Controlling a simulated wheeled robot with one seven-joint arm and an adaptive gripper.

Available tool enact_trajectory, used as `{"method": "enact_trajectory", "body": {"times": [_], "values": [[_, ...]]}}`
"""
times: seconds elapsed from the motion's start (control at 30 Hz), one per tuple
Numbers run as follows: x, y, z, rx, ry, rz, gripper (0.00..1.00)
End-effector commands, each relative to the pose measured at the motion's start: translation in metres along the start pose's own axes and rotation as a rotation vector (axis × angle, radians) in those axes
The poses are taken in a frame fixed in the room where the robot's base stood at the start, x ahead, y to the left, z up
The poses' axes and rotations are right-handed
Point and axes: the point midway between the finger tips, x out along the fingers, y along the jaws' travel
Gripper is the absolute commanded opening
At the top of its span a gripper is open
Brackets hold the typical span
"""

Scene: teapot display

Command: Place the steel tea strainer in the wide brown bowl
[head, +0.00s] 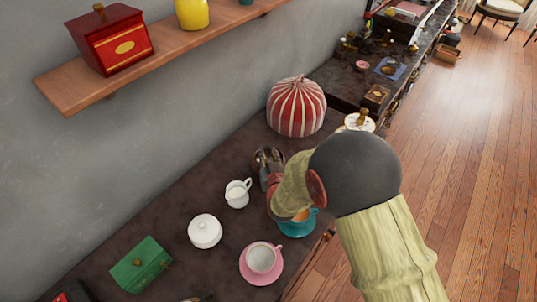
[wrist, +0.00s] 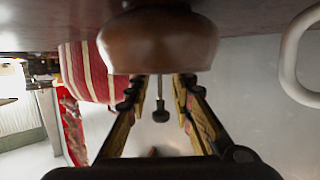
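In the wrist view, which is upside down, the wide brown bowl (wrist: 158,42) stands on the dark counter just beyond my fingertips. A thin steel rod with a dark round end (wrist: 160,114) rises from the bowl's rim, between my fingers. It looks like the strainer's handle, but the strainer's head is not visible. My gripper (wrist: 161,88) is open, one finger on each side of the rod with gaps showing. In the head view my gripper (head: 270,182) is low over the counter, and my arm hides much around it. Shiny metal and brown shapes (head: 267,158) show just behind it.
A red-and-white striped dome (head: 297,107) stands behind. A white creamer (head: 238,193), white lidded pot (head: 205,231), pink cup (head: 261,258) on a saucer and green box (head: 140,264) stand nearer. A teal cup (head: 297,226) is beneath my arm. A wall shelf (head: 165,57) is above left.

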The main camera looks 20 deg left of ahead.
Motion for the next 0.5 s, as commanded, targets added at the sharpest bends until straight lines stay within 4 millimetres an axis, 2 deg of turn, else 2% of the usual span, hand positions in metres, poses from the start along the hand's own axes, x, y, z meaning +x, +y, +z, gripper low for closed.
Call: {"method": "enact_trajectory", "body": {"times": [0.07, 0.17, 0.5], "values": [[-0.001, 0.0, -0.004, 0.0, 0.0, 0.0, 0.23], [-0.015, -0.001, -0.004, 0.0, 0.001, -0.001, 0.23], [-0.084, -0.001, -0.005, -0.001, -0.001, -0.002, 0.23]]}}
